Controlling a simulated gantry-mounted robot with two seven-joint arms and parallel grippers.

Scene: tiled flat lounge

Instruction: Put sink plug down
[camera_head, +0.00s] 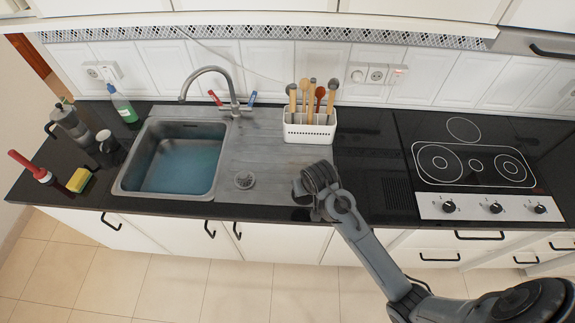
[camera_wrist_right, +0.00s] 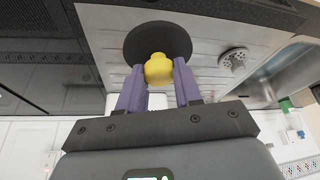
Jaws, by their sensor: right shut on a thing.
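The sink plug is a black disc (camera_wrist_right: 157,40) with a yellow round knob (camera_wrist_right: 158,70). In the right wrist view my right gripper (camera_wrist_right: 158,74) is shut on the knob, its two purple fingers on either side. In the head view my right gripper (camera_head: 306,188) is at the right front end of the steel drainboard (camera_head: 265,165), right of the sink basin (camera_head: 140,165), and hides most of the plug. I cannot tell whether the disc touches the surface. My left gripper is not in view.
The basin holds bluish water. A small round drain (camera_head: 244,180) is set in the drainboard and also shows in the right wrist view (camera_wrist_right: 236,60). A white utensil holder (camera_head: 308,131) stands behind my right gripper. A hob (camera_head: 470,165) is to the right.

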